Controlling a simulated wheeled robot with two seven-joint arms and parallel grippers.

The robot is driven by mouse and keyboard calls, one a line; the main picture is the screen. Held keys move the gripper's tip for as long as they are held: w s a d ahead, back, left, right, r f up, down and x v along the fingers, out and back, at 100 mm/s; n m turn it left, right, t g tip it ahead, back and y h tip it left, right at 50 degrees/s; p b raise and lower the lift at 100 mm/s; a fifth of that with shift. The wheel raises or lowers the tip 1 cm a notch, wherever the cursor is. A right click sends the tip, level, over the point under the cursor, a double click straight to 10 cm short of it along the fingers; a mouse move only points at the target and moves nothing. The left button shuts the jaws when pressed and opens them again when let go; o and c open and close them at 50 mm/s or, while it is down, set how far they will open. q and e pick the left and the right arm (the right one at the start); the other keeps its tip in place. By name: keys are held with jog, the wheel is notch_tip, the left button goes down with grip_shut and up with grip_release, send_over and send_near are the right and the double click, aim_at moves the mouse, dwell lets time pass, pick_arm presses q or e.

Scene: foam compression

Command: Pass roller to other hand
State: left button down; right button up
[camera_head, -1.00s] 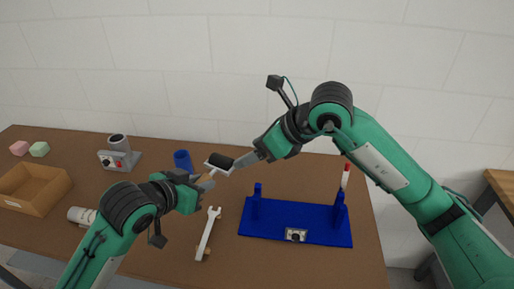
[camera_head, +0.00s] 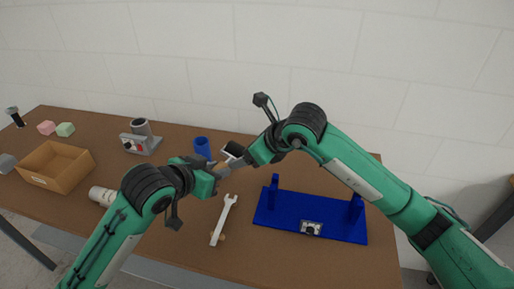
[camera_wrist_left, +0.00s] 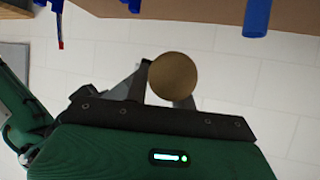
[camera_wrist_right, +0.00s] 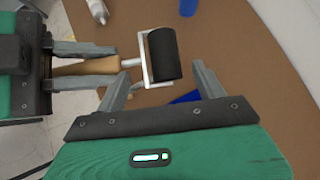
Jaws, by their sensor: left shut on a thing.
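The roller (camera_head: 232,149) has a black cylinder, a white frame and a wooden handle. It is held above the table between my two grippers. My left gripper (camera_head: 219,167) is shut on the wooden handle (camera_wrist_right: 85,68); the handle's round end (camera_wrist_left: 172,80) faces the left wrist camera. My right gripper (camera_wrist_right: 167,64) is open. In the right wrist view its fingers are on either side of the roller's black cylinder (camera_wrist_right: 165,54) and white frame, with gaps visible. In the head view the right fingers partly hide the roller's frame.
The brown table (camera_head: 180,225) holds a blue stand (camera_head: 310,222) at right, a white wrench (camera_head: 224,220) below the grippers, and a blue cylinder (camera_head: 202,147) behind them. A grey fixture (camera_head: 140,137), a cardboard box (camera_head: 58,180) and a white bottle (camera_head: 101,196) are at left.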

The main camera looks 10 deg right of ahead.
pick_arm(q)
jog(key=shift+s+d+r, duration=0.3)
jog(key=shift+d, duration=0.1)
pick_arm(e)
jog(key=shift+w+a+f, duration=0.15)
jog(key=shift+a+f, duration=0.1)
jog(key=shift+f, duration=0.1)
pick_arm(q)
jog(key=shift+a, duration=0.1)
pick_arm(e)
jog(key=c, duration=1.2)
pick_arm(q)
jog(key=c, duration=1.1)
grip_release()
jog(key=shift+f, duration=0.1)
